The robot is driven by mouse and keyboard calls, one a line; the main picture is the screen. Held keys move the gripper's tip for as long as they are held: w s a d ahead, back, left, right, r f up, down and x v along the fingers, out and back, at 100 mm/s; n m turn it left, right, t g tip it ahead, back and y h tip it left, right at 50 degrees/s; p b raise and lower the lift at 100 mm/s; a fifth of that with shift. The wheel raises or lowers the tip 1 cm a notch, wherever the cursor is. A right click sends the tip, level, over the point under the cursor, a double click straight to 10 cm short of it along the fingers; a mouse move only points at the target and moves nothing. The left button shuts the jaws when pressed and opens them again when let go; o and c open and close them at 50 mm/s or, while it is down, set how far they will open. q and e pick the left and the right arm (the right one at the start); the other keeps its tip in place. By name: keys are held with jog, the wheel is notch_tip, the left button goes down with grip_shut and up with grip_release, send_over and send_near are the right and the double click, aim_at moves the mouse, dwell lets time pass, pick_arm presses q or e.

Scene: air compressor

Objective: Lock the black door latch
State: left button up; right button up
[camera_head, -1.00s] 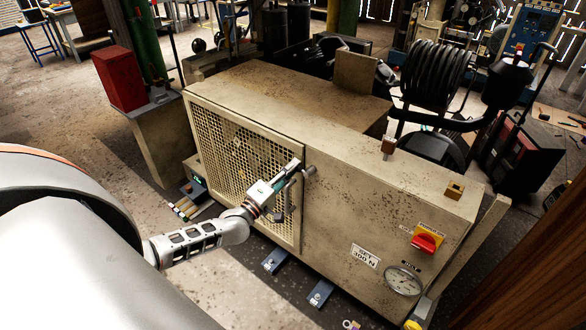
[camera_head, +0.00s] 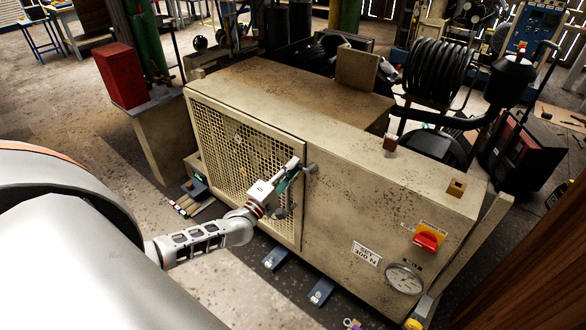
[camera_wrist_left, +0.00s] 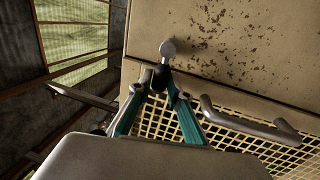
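The black door latch (camera_wrist_left: 160,76) shows in the left wrist view as a dark grip with a round grey metal knob (camera_wrist_left: 168,48) at its pivot, beside the edge of the mesh door. In the head view its metal end (camera_head: 312,169) shows at the door's upper right corner. My left gripper (camera_wrist_left: 159,82) has its teal fingers drawn together around the dark grip, one on each side. In the head view the left gripper (camera_head: 292,168) hides most of the latch. The mesh door (camera_head: 225,140) appears flush with the compressor housing. My right gripper is in no view.
A grey bar handle (camera_wrist_left: 250,124) stands out from the door close beside the fingers. The beige compressor housing (camera_head: 345,215) carries a red switch (camera_head: 427,240) and a gauge (camera_head: 404,279) at right. A red box (camera_head: 119,75) stands at left.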

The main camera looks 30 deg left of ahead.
pick_arm(q)
jog(key=shift+o, duration=1.1)
jog(key=shift+s+f, duration=0.1)
jog(key=v, duration=1.1)
jog(key=shift+s, duration=0.4)
